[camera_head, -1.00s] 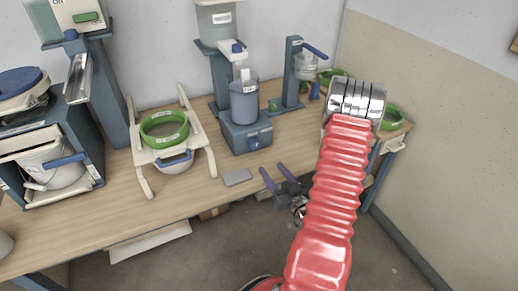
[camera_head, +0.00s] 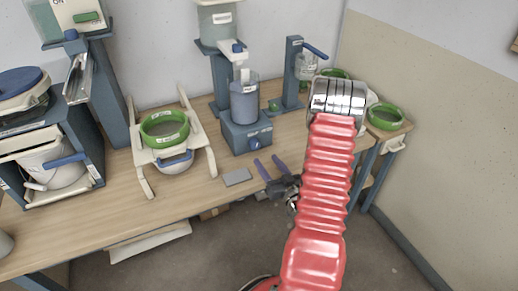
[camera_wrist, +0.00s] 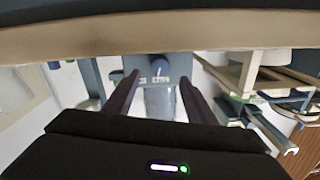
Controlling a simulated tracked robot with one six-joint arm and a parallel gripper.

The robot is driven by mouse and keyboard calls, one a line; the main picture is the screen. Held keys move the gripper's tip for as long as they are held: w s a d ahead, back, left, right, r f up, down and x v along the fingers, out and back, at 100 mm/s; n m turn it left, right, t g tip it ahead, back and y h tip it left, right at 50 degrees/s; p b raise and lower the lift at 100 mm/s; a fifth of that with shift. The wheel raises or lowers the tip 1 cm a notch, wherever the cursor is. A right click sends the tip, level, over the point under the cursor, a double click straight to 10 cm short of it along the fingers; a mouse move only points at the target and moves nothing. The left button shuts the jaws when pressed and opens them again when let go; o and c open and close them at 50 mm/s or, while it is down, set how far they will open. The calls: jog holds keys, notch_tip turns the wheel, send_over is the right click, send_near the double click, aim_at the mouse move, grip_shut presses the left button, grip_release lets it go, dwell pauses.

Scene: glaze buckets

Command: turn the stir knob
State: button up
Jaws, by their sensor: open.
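The stir knob (camera_head: 255,143) is a small round blue knob on the front of the blue-grey stirrer base (camera_head: 235,137). A translucent blue-grey bucket (camera_head: 244,103) stands on that base. My gripper (camera_head: 269,167) is open and empty, below and in front of the knob, with a gap between them. In the wrist view, the knob (camera_wrist: 160,66) appears between the two dark fingertips (camera_wrist: 160,78), beyond them. The base is seen upside down there.
A grey plate (camera_head: 237,177) lies on the table (camera_head: 205,190) left of my fingers. A cradle with a green ring (camera_head: 164,129) stands further left. A blue lever stand (camera_head: 291,75) is behind right. The table's front edge (camera_wrist: 200,42) crosses the wrist view.

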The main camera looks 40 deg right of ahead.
aim_at(257, 147)
jog(key=x, duration=0.8)
jog(key=shift+w+d, duration=0.1)
jog(key=shift+w, duration=0.25)
jog(key=shift+c, duration=0.5)
jog(key=c, duration=0.9)
jog(key=shift+s+d, duration=0.1)
jog(key=shift+d, duration=0.35)
jog(key=shift+c, duration=0.2)
jog(key=shift+a, duration=0.25)
jog(key=shift+a+n, duration=0.1)
jog(key=shift+n, duration=3.6)
